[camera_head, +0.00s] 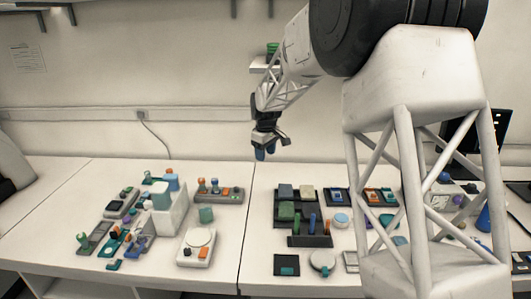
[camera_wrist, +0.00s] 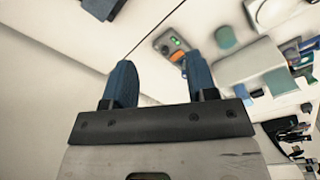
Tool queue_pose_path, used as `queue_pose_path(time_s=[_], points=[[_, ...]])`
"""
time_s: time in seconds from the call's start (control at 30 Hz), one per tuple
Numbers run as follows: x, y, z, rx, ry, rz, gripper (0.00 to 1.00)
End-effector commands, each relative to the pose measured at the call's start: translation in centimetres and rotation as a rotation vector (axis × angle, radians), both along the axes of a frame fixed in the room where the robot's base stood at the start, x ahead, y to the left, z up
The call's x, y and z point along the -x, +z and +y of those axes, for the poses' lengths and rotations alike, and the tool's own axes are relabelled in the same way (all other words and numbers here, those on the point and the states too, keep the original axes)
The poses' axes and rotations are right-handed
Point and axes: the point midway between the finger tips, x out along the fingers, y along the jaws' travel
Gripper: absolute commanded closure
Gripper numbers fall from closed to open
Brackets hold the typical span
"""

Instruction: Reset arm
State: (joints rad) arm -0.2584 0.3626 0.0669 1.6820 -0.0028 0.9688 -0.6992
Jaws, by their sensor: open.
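My gripper (camera_head: 265,150) hangs above the back of the white table (camera_head: 225,245), near the seam between two table sections. It is well above the surface and apart from the objects. In the wrist view my gripper (camera_wrist: 160,82) shows two blue fingers spread apart, with nothing between them. Beyond the fingers, a grey device (camera_wrist: 172,44) with a green light and an orange part lies on the table.
A white block-shaped instrument (camera_head: 165,215) stands left, among several small modules. A white scale-like device (camera_head: 196,247) sits in front of it. Trays with coloured pieces (camera_head: 310,241) lie right of the seam. Bare table lies at far left.

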Motion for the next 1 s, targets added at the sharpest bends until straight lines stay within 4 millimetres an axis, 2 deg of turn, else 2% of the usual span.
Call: queue_pose_path(time_s=[0.43,0.63,0.77,1.0], points=[[0.1,0.1,-0.1,0.0,-0.003,0.0,0.48],[0.9,0.8,-0.8,-0.002,-0.021,-0.004,0.48],[2.3,2.0,-1.9,-0.005,-0.048,-0.009,0.48],[6.5,4.8,-4.8,-0.012,-0.13,-0.023,0.48]])
